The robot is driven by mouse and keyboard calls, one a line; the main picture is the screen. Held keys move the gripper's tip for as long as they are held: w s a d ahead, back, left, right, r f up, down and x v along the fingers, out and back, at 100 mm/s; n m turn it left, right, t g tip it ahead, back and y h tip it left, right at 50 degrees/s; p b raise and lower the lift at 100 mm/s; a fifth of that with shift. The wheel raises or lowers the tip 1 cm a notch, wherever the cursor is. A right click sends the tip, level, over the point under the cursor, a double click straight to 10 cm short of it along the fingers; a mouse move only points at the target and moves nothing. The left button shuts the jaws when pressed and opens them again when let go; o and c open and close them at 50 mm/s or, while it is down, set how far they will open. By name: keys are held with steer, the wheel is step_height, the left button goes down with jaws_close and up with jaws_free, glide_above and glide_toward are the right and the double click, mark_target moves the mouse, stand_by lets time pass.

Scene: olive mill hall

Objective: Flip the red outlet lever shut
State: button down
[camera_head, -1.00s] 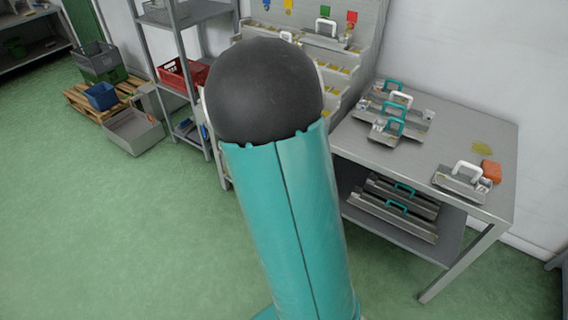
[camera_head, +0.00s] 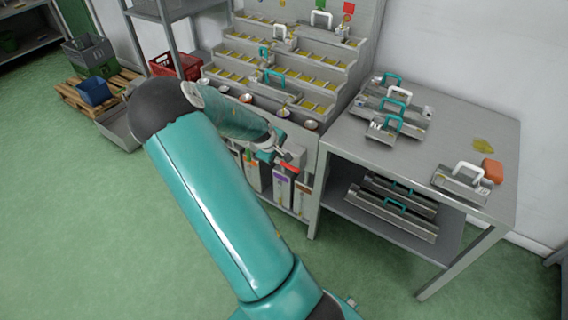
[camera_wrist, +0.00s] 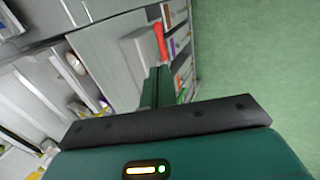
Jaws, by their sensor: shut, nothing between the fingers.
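The red outlet lever (camera_head: 288,167) is at the front of the stepped grey rack, above the white containers with coloured labels. It also shows in the wrist view (camera_wrist: 160,42) as a short red bar just past my fingertips. My gripper (camera_wrist: 158,72) is shut and empty, its fingertips close to one end of the lever. I cannot tell whether they touch it. In the head view my gripper (camera_head: 279,153) is partly hidden by my own wrist, just above and left of the lever. The lever's pivot is not clear.
The rack (camera_head: 305,72) carries yellow-filled trays and small bowls along its front edge. A grey table (camera_head: 440,125) with metal caddies stands close on the right. A red crate (camera_head: 176,66) is on the shelving at left. The green floor in front is open.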

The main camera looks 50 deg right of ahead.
glide_toward(292, 167)
steer(key=x, duration=0.7)
steer(key=shift+w+a, duration=0.1)
stand_by(0.7)
